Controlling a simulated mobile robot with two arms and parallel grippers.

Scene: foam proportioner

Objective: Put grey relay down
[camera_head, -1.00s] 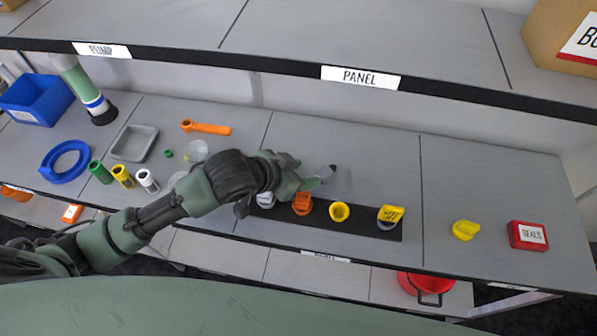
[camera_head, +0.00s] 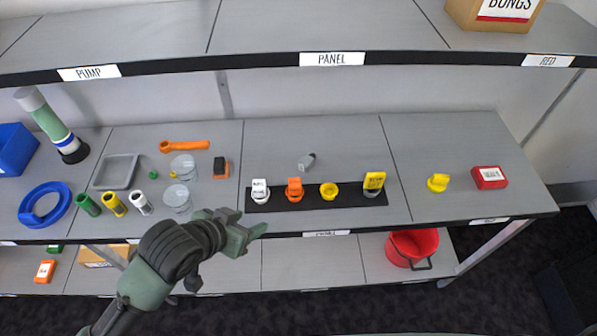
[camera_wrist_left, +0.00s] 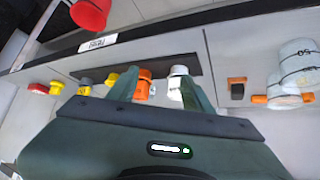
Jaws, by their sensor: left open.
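My left gripper (camera_head: 250,228) is open and empty, in front of the shelf's front edge in the head view. In the left wrist view its two fingers (camera_wrist_left: 160,88) spread apart with the orange and white fittings seen between and beyond them. I cannot make out the relay in the wrist view. My right gripper is not in view.
On the strip stand a white fitting (camera_head: 260,190), an orange one (camera_head: 294,188), a yellow ring (camera_head: 328,190) and a yellow-topped one (camera_head: 374,183). Clear glass dishes (camera_head: 177,198) and an orange-black block (camera_head: 220,167) are left. A red bucket (camera_head: 411,248) sits below. Shelf behind the relay is clear.

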